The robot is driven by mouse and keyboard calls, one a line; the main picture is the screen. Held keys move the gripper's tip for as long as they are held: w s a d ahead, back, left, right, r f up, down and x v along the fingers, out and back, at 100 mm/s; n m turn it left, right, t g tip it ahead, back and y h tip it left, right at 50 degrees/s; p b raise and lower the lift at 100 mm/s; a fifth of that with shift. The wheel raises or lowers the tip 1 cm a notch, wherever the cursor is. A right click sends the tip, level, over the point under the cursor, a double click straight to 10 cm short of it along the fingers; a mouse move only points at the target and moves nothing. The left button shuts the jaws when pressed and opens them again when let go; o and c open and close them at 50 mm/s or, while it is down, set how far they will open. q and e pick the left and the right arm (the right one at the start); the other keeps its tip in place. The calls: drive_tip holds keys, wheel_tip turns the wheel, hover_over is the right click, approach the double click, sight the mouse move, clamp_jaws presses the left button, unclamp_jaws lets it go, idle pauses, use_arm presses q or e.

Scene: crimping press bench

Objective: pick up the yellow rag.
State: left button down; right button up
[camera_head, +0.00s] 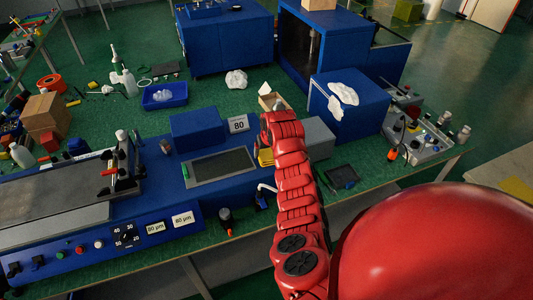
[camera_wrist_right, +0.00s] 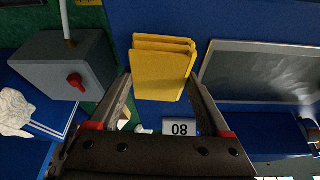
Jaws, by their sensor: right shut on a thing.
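The yellow rag (camera_wrist_right: 162,72) is a folded block with several layers, seen between the two fingers of my right gripper (camera_wrist_right: 161,84) in the right wrist view. The fingers are closed on its two sides. In the head view a bit of the rag (camera_head: 264,157) shows at the left edge of my red right arm, above the blue machine by its grey screen. The arm hides most of the rag and the gripper there. My left gripper is in neither view.
The blue machine (camera_head: 205,120) carries a dark screen (camera_head: 222,165) and a sign marked 80 (camera_head: 238,123). A grey box with a red knob (camera_wrist_right: 75,80) stands close beside the rag. A blue box with white rags (camera_head: 343,93) stands behind right.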

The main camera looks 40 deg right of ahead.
sight(266, 150)
drive_tip(key=shift+r+b, duration=0.45)
drive_tip(key=shift+b, duration=0.15)
drive_tip(key=shift+w+b+v, duration=0.2)
drive_tip(key=shift+b+v, duration=0.7)
drive_tip(key=shift+v, duration=0.3)
drive_tip(key=s+a+b, duration=0.1)
drive_tip(key=s, duration=0.1)
drive_tip(key=s+a+b, duration=0.1)
drive_tip(key=s+a, duration=0.1)
drive_tip(key=shift+r, duration=0.2)
drive_tip(key=s+a+r+p, duration=0.1)
drive_tip(key=s+a+p, duration=0.1)
drive_tip(key=s+a, duration=0.4)
drive_tip(key=shift+s+a+r, duration=0.2)
drive_tip(key=shift+s+a, duration=0.15)
drive_tip(key=shift+s, duration=0.7)
